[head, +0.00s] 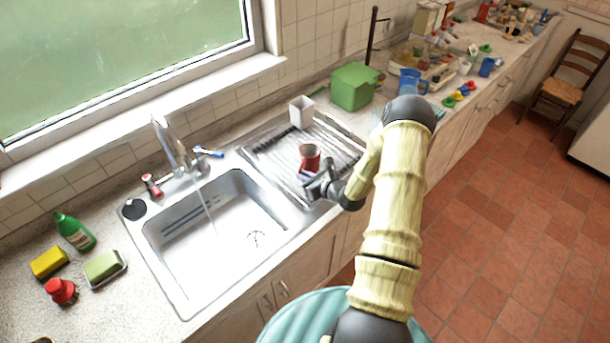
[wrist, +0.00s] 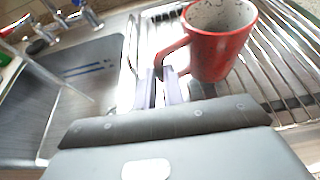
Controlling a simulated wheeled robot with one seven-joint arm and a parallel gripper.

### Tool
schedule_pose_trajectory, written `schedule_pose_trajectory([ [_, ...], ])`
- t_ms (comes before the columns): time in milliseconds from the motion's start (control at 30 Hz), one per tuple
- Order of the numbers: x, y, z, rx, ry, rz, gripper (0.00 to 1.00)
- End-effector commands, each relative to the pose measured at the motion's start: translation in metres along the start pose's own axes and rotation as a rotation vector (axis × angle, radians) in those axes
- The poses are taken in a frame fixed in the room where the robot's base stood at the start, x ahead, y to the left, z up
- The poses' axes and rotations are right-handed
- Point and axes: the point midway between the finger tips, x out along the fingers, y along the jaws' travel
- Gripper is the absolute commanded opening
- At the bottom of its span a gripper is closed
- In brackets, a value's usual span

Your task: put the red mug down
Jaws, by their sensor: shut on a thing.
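The red mug (head: 310,156) is upright at the dish rack (head: 262,150) beside the sink. In the wrist view the mug (wrist: 217,48) shows a speckled, empty-looking inside, and its handle points left toward my fingers. My gripper (head: 310,180) is shut on the mug's handle; in the wrist view its two pale fingers (wrist: 160,84) close at the handle's lower part. The mug's base is close to the rack's wires, but I cannot tell whether it touches them. The far side of the mug is hidden.
The sink (head: 215,235) with running water lies left of the rack. Rack wires right of the mug are bare.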

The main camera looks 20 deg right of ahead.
Motion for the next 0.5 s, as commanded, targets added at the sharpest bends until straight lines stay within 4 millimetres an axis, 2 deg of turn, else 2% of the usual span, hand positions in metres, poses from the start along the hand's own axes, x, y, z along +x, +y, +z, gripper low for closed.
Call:
schedule_pose_trajectory([
  [267, 0.0013, -0.0001, -0.0021, -0.001, -0.002, 0.000, 0.00],
  [300, 0.0006, -0.0001, -0.0014, 0.000, 0.000, 0.000, 0.18],
  [367, 0.0005, -0.0001, -0.0013, 0.000, 0.000, 0.000, 0.30],
  [500, 0.0010, 0.0009, -0.0010, -0.001, 0.000, 0.002, 0.32],
])
